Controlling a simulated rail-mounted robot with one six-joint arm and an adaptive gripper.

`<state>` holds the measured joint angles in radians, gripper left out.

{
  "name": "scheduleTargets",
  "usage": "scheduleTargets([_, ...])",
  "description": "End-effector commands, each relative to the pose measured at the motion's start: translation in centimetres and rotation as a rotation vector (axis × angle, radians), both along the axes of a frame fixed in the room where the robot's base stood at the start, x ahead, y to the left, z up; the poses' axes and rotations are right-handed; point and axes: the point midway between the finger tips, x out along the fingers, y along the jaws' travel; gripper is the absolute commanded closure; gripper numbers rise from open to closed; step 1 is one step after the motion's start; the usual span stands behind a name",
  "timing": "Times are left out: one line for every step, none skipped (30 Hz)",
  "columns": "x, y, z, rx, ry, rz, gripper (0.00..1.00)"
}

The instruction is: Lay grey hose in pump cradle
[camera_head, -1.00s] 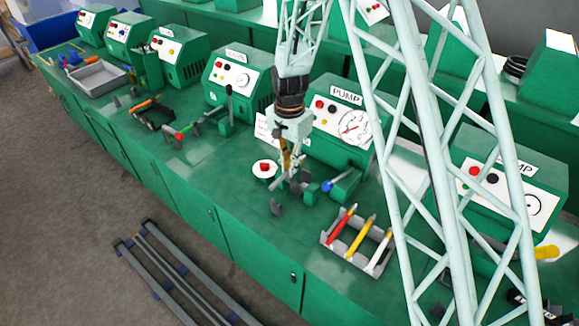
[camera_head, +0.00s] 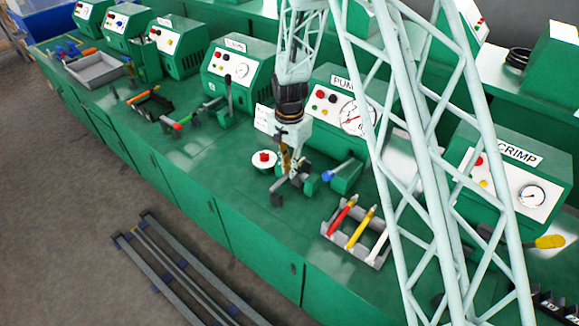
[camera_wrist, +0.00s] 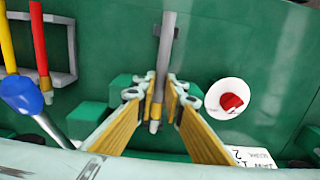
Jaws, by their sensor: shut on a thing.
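My gripper (camera_head: 287,172) is low over the bench in front of the pump (camera_head: 340,105). In the wrist view its yellow-padded fingers (camera_wrist: 163,98) are shut on the grey hose (camera_wrist: 165,50) near one end. The hose points away from the pump, toward the bench's front. In the head view a dark grey support (camera_head: 277,200), seemingly part of the pump cradle, stands at the hose's outer end. Green blocks (camera_wrist: 122,86) flank the fingers. The hose lies over the cradle; whether it rests on it, I cannot tell.
A red button on a white disc (camera_head: 264,157) is close beside my gripper. A blue-knobbed lever (camera_head: 328,176) is on the other side. A rack (camera_head: 330,235) with red, yellow and white hoses stands to the right. The bench front is clear toward the left.

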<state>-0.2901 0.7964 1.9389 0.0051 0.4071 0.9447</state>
Motion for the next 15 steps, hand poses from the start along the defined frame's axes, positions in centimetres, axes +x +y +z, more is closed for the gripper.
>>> scheduleTargets([0.0, 0.0, -0.5, 0.000, 0.000, 0.000, 1.00])
scheduleTargets([0.0, 0.0, -0.7, 0.000, 0.000, 0.000, 1.00])
scheduleTargets([0.0, 0.0, -1.1, 0.000, 0.000, 0.000, 1.00])
scheduleTargets([0.0, 0.0, -1.3, 0.000, 0.000, 0.000, 1.00])
scheduleTargets([0.0, 0.0, -1.6, 0.000, 0.000, 0.000, 1.00])
scheduleTargets([0.0, 0.0, -1.9, 0.000, 0.000, 0.000, 1.00])
scheduleTargets([0.0, 0.0, -2.1, -0.001, 0.001, 0.000, 1.00])
scheduleTargets([0.0, 0.0, -2.3, 0.000, 0.001, 0.000, 1.00])
scheduleTargets([0.0, 0.0, -2.6, 0.000, 0.001, 0.000, 1.00])
scheduleTargets([0.0, 0.0, -2.7, 0.000, 0.001, 0.000, 1.00])
scheduleTargets([0.0, 0.0, -2.9, 0.000, 0.001, 0.000, 1.00])
scheduleTargets([0.0, 0.0, -3.1, 0.000, 0.001, 0.000, 1.00])
scheduleTargets([0.0, 0.0, -3.3, 0.000, 0.001, 0.000, 1.00])
scheduleTargets([0.0, 0.0, -3.4, 0.000, 0.001, 0.000, 1.00])
scheduleTargets([0.0, 0.0, -3.6, 0.000, 0.001, 0.000, 1.00])
